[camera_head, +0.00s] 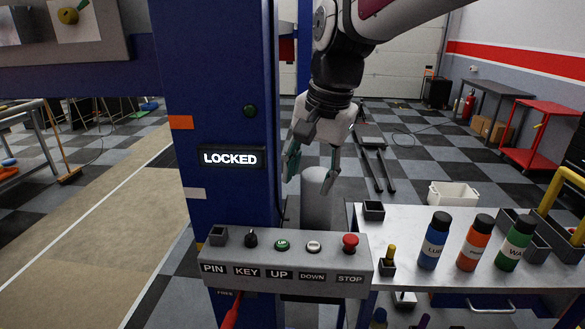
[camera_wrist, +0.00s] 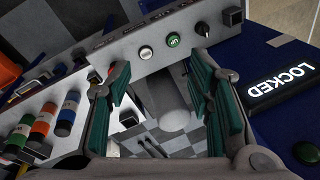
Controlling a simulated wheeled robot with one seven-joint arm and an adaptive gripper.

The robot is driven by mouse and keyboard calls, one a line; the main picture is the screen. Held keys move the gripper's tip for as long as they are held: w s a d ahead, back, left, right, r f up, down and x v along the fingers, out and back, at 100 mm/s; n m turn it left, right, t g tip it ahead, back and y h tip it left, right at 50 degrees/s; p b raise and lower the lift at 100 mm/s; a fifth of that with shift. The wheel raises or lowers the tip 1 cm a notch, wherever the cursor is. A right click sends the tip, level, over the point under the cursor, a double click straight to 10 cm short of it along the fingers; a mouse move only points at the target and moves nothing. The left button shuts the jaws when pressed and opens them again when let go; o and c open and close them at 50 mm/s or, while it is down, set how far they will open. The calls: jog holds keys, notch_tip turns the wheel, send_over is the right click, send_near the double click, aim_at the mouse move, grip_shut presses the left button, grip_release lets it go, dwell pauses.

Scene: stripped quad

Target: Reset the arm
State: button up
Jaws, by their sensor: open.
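In the wrist view my gripper (camera_wrist: 160,100) also shows both fingers wide apart, with the floor and a grey round post top (camera_wrist: 174,121) visible beyond the gap. The panel carries a PIN socket, a black KEY knob (camera_head: 251,239), a green UP button (camera_head: 282,243), a pale DOWN button (camera_head: 313,246) and a red STOP button (camera_head: 350,242). The lit sign (camera_head: 231,158) reads LOCKED.
The blue post (camera_head: 215,80) stands close to the left of my gripper. A grey cylinder (camera_head: 316,205) stands below it.

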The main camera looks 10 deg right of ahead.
jog(key=shift+s+d+r+n, duration=0.15)
jog(key=shift+s+d+n, duration=0.15)
jog(key=shift+s, duration=0.25)
jog(key=s+d+f+n+t, duration=0.1)
jog(key=s+d+n, duration=0.2)
jog(key=s, duration=0.6)
jog(key=s+d+f+n+t+h, duration=0.1)
jog(key=s+d+n+t, duration=0.1)
jog(key=s, duration=0.7)
jog(key=shift+s+d+n, duration=0.2)
jog(key=shift+d+n, duration=0.6)
jog(key=shift+n, duration=0.2)
